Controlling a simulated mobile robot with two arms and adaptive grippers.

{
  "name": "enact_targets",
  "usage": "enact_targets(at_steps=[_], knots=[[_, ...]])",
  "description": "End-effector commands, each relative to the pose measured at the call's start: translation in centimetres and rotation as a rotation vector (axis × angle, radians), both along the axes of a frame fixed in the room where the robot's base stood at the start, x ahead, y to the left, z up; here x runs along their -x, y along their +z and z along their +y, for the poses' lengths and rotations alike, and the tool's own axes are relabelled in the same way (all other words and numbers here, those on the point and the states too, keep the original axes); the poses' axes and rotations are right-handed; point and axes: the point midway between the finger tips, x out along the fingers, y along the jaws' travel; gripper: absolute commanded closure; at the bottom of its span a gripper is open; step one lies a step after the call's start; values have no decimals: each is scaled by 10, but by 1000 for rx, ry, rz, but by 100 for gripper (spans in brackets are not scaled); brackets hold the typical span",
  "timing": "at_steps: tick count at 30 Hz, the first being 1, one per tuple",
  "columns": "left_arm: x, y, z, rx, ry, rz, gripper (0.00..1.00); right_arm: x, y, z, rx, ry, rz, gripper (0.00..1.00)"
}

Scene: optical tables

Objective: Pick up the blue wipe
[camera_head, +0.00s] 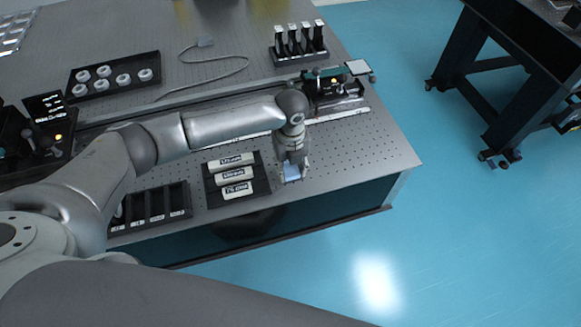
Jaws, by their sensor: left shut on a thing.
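The blue wipe (291,171) is a small pale blue piece near the front right edge of the optical table (375,150). My left gripper (292,178) reaches over the table from the left and points down. It is shut on the wipe, whose lower part shows between and below the fingers. I cannot tell whether the wipe still touches the table. My right gripper is not in view.
A black slotted tray (152,207) is further left. An optical rail with a mount (335,85) stands behind. A ring tray (113,77) is at back left.

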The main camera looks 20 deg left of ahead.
Motion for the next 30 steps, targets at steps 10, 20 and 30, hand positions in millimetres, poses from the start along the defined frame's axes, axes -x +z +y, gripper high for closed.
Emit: enact_targets(at_steps=[10,20,30], knots=[[14,45,2,2,-3,-3,73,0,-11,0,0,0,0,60],[76,98,8,-1,-3,-1,73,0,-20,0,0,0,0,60],[128,122,13,1,-1,-1,73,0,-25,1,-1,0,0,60]])
